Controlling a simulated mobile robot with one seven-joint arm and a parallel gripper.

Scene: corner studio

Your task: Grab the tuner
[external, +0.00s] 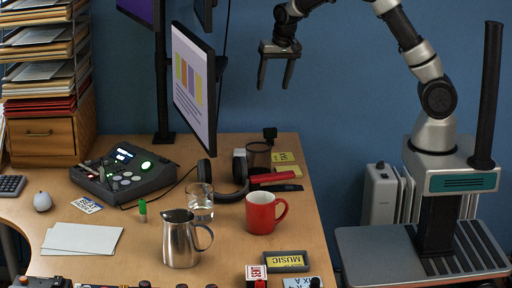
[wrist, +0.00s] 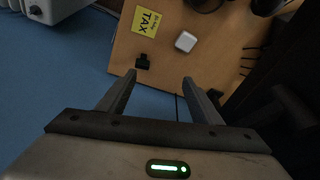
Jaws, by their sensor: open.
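A small black device (external: 270,132), which looks like the tuner, sits at the desk's back right corner in the external view. In the wrist view the same device (wrist: 142,62) lies by the desk edge, ahead of the left fingertip. My gripper (external: 275,85) is open and empty, with its fingers pointing down, higher than the desk near the blue wall. In the wrist view my gripper (wrist: 159,77) has its fingers apart, with nothing between them. The device is apart from both fingers, and its fine details are too small to tell.
A white case (wrist: 186,41) and a yellow note (wrist: 147,21) lie near the device. Headphones (external: 240,184), a dark cup (external: 259,159) and a red mug (external: 262,213) stand nearby. A monitor (external: 192,88) rises to the left. Floor shows beyond the desk edge.

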